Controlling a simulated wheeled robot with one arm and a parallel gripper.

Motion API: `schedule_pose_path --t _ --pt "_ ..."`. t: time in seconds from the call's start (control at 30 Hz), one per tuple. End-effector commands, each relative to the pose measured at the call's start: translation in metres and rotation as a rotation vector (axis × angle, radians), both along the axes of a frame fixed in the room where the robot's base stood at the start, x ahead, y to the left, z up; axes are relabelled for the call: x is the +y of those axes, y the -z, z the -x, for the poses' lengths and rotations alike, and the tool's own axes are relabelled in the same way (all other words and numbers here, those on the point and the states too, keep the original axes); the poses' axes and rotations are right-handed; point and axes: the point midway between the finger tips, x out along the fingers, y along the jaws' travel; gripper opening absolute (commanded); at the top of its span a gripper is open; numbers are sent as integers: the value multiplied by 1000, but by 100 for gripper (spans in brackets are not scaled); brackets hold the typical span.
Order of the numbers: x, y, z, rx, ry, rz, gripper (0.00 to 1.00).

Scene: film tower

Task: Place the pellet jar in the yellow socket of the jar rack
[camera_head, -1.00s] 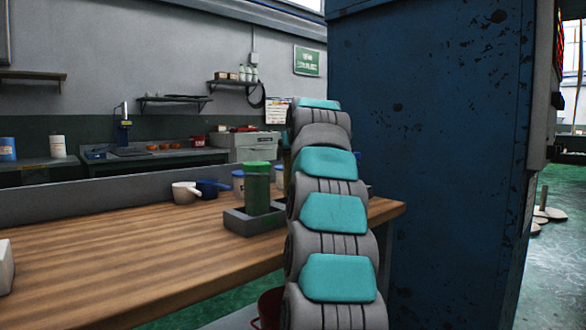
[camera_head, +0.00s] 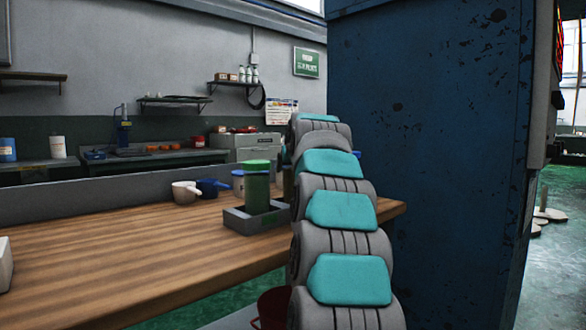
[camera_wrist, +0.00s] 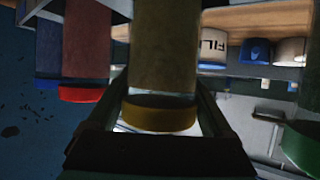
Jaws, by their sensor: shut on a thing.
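In the wrist view my gripper (camera_wrist: 162,92) is shut on a jar with a yellow lid (camera_wrist: 160,116) and a dull brown-green body (camera_wrist: 165,45); I take it as the pellet jar. The view looks inverted, and the jar's base lies outside the frame. In the head view the grey jar rack (camera_head: 238,221) stands on the wooden bench, with a green-lidded jar (camera_head: 257,190) in it. My arm hides the gripper and the rack's right part there. The yellow socket cannot be made out.
Close to my gripper in the wrist view are a red-lidded jar (camera_wrist: 86,55), a blue-lidded jar (camera_wrist: 47,50) and a green lid (camera_wrist: 301,145). A tall blue cabinet (camera_head: 440,170) stands right.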

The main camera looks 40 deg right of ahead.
Motion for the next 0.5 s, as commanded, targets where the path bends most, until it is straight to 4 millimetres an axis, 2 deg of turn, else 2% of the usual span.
schedule_pose_path --t 0.03,0.17,0.5 --pt "0 1 0 0 0 0 87" --pt "0 0 0 0 0 0 100" --pt "0 -4 0 -1 0 0 100"
